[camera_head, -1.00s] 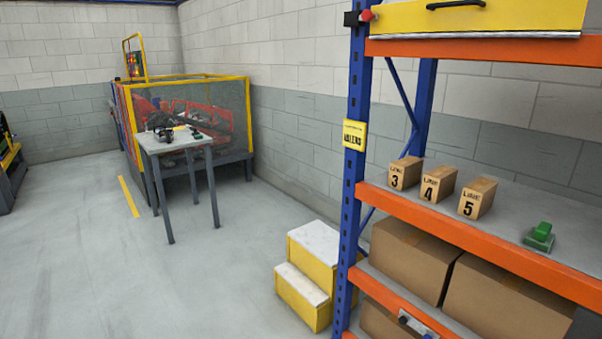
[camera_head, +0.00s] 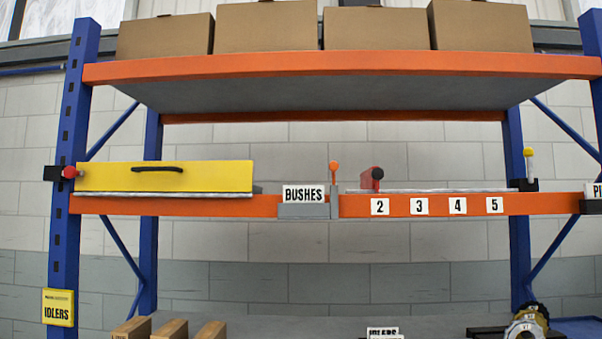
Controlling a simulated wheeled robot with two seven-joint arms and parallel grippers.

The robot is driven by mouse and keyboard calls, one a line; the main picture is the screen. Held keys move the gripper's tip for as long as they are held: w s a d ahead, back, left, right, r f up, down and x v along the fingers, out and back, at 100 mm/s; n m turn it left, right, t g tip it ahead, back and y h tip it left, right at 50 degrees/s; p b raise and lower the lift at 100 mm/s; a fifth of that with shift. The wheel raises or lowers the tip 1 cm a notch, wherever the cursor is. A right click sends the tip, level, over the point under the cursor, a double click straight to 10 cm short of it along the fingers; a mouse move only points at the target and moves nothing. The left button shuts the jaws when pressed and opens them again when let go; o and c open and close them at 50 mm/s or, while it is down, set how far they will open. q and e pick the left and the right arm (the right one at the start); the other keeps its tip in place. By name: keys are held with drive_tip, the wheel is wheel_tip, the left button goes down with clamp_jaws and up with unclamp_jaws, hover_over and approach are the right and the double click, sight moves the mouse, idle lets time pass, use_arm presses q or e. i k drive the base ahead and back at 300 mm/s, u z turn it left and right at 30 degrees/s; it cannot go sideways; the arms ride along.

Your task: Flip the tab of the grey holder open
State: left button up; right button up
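A grey holder (camera_head: 303,211) is fixed to the front of the orange middle shelf beam, near the middle of the head view. A white card reading BUSHES (camera_head: 303,194) stands in it. A narrow upright grey piece (camera_head: 334,202) is at its right end. A thin stem with an orange knob (camera_head: 334,166) rises just above that piece. I cannot tell from here which part is the tab or how it is set. Neither of my grippers is in view.
A yellow panel with a black handle (camera_head: 165,177) is left on the middle shelf. A red part with a black knob (camera_head: 373,180) sits right of the holder. Cardboard boxes (camera_head: 267,27) fill the top shelf. Wooden blocks (camera_head: 170,329) are low left; blue uprights (camera_head: 62,240) flank the rack.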

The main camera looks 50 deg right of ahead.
sight(334, 166)
drive_tip(key=u, duration=0.3)
drive_tip(key=k, duration=0.25)
drive_tip(key=z, duration=1.55)
drive_tip(key=i, duration=0.5)
drive_tip(key=z, duration=0.05)
